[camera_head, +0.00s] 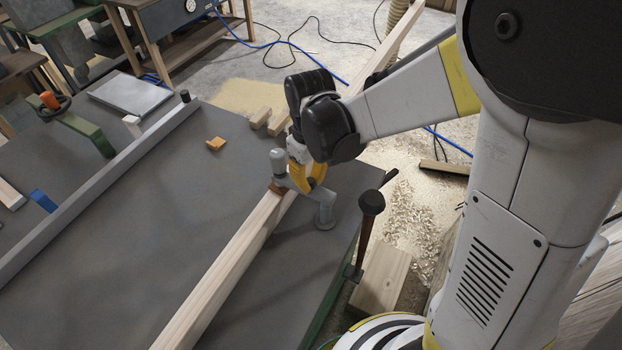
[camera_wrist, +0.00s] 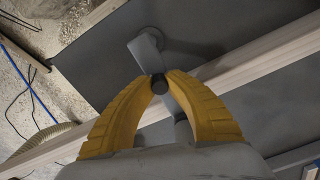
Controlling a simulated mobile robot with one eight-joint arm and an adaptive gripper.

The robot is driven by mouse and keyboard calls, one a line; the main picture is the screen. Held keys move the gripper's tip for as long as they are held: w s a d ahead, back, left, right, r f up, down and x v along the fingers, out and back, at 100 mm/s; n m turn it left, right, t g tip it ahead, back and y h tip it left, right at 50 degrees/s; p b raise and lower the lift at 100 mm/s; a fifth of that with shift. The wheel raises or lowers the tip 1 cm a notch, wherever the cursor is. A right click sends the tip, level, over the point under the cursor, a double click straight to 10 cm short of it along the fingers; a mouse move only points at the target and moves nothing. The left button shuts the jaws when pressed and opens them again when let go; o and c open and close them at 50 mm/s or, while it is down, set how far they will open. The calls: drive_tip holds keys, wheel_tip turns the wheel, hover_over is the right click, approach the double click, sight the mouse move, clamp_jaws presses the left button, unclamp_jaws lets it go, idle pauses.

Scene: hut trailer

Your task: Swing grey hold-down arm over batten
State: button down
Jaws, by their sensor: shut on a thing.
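The grey hold-down arm (camera_head: 324,203) stands on a round foot near the table's right edge and reaches left across the pale wooden batten (camera_head: 232,254). Its end, with a grey knob on top, is above the batten, by a small brown block. My gripper (camera_head: 309,178) is at the arm, its yellow fingers pointing down. In the wrist view the gripper (camera_wrist: 160,82) is shut on a dark round part of the grey arm (camera_wrist: 147,54). The batten (camera_wrist: 258,58) passes beneath the fingers. Whether the arm's end touches the batten is hidden.
A long grey fence (camera_head: 105,180) crosses the grey table (camera_head: 110,290). A dark-knobbed lever (camera_head: 370,205) stands at the right edge. The table left of the batten is mostly clear.

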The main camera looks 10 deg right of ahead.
sight(310, 180)
idle(0.4)
drive_tip(key=c, duration=1.3)
unclamp_jaws()
drive_tip(key=shift+s, duration=0.1)
wheel_tip(310, 180, up, 12)
drive_tip(key=shift+r, duration=0.1)
